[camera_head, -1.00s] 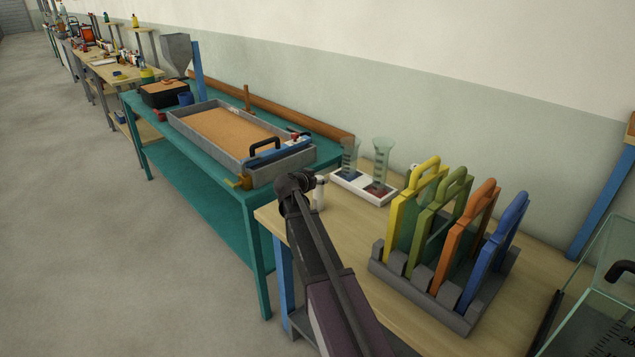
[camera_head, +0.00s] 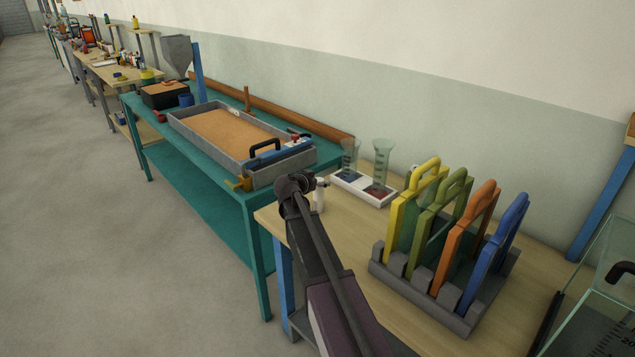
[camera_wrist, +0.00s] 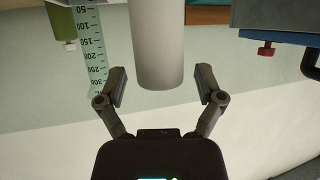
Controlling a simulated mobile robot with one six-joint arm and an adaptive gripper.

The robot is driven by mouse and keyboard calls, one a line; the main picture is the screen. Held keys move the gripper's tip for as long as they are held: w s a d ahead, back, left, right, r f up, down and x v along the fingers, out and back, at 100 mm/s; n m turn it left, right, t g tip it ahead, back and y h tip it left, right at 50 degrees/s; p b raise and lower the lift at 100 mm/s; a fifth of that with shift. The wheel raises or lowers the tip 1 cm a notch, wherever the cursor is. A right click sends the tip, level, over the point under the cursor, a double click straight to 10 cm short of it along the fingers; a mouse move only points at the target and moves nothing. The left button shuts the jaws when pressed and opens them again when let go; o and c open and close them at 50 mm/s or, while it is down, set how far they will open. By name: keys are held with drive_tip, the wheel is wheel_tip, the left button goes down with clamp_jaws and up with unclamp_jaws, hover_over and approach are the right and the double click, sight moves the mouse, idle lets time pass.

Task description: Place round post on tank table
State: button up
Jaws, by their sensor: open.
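A plain white round post (camera_head: 320,196) stands upright near the left end of the wooden table, partly hidden by my gripper in the head view. In the wrist view the post (camera_wrist: 157,45) lies between the two fingers, with a visible gap on each side. My gripper (camera_wrist: 162,80) is open around it and touches neither side. In the head view my gripper (camera_head: 308,184) is beside the post's upper part. The teal table (camera_head: 255,196) stands to the left and bears a grey sand-filled tank (camera_head: 205,143).
A white tray (camera_head: 347,185) with glass cylinders (camera_head: 382,160) stands close behind the post. A grey rack (camera_head: 440,307) holds coloured gates to the right. A blue-and-black handled tool (camera_head: 280,155) lies across the tank's near end. The teal table's near corner has little free room.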

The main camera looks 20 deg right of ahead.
drive_tip(key=p+v, duration=0.4)
drive_tip(key=v, duration=0.8)
idle(0.5)
drive_tip(key=s+a+f+n+g+y, duration=0.2)
drive_tip(key=s+a+f+n+y, duration=0.1)
drive_tip(key=s, duration=0.5)
drive_tip(key=s+a+f+n+g+y, duration=0.3)
drive_tip(key=s+a+f+n+y, duration=0.1)
drive_tip(key=s, duration=0.5)
drive_tip(key=s+a+f+n+g+y, duration=0.2)
drive_tip(key=s+a+f+n+y, duration=0.2)
drive_tip(key=s, duration=0.4)
drive_tip(key=shift+s+a+f+g, duration=0.25)
drive_tip(key=shift+a+g, duration=0.15)
drive_tip(key=shift+a, duration=0.25)
